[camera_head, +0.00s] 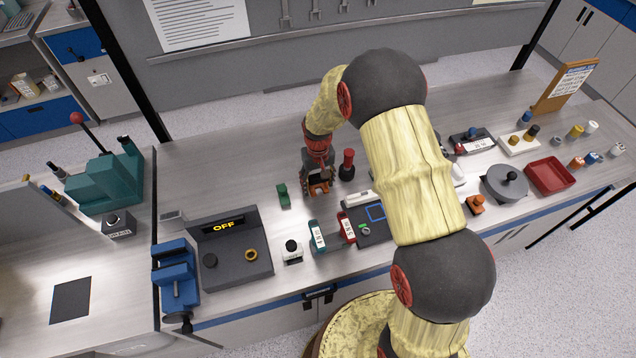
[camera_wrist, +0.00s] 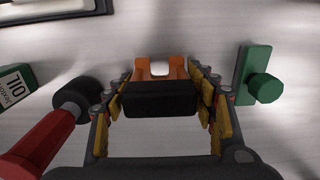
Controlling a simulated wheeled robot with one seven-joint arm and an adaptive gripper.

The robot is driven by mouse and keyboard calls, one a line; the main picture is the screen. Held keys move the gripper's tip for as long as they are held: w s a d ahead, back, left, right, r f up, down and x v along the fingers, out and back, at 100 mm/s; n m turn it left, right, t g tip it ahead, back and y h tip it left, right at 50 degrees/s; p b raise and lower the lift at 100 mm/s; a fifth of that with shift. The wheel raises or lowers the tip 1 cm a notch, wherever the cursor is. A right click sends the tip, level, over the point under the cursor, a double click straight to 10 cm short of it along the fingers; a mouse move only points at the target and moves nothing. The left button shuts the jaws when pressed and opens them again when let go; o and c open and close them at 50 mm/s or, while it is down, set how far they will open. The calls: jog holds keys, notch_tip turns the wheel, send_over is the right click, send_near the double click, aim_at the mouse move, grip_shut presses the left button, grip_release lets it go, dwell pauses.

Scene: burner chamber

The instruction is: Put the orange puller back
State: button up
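The orange puller (camera_head: 318,188) shows as an orange piece under my gripper (camera_head: 318,180) on the near-left part of the bench. In the wrist view, its forked orange part (camera_wrist: 160,68) lies just beyond a black block. My gripper (camera_wrist: 161,88) has its yellow-padded fingers on both sides of that black block. The pads come close to its ends, but I cannot tell whether they grip it. The black block hides part of the orange piece. I cannot tell whether the puller rests on the bench.
A green knobbed block (camera_head: 283,195) stands left of my gripper; it also shows in the wrist view (camera_wrist: 259,80). A red-handled tool (camera_head: 347,165) stands close on the right. Another orange block (camera_head: 476,204) lies farther right. A dark device reading OFF (camera_head: 230,247) is front left.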

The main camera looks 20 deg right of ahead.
jog(key=shift+o, duration=0.9)
notch_tip(320, 180, up, 12)
jog(key=shift+r+p, duration=0.1)
jog(key=shift+p, duration=0.35)
jog(key=s+r+t, duration=0.1)
jog(key=s+r, duration=0.4)
jog(key=r, duration=0.4)
jog(key=s+r+t, duration=0.1)
jog(key=s+r, duration=0.4)
jog(key=r, duration=0.4)
jog(key=s+r+t, duration=0.1)
jog(key=s+r, duration=0.2)
jog(key=s, duration=0.6)
jog(key=s+r+t, duration=0.2)
jog(key=s+r, duration=0.2)
jog(key=s, duration=0.5)
jog(key=shift+s+r+t, duration=0.15)
jog(key=shift+s+t, duration=0.05)
jog(key=shift+t, duration=0.1)
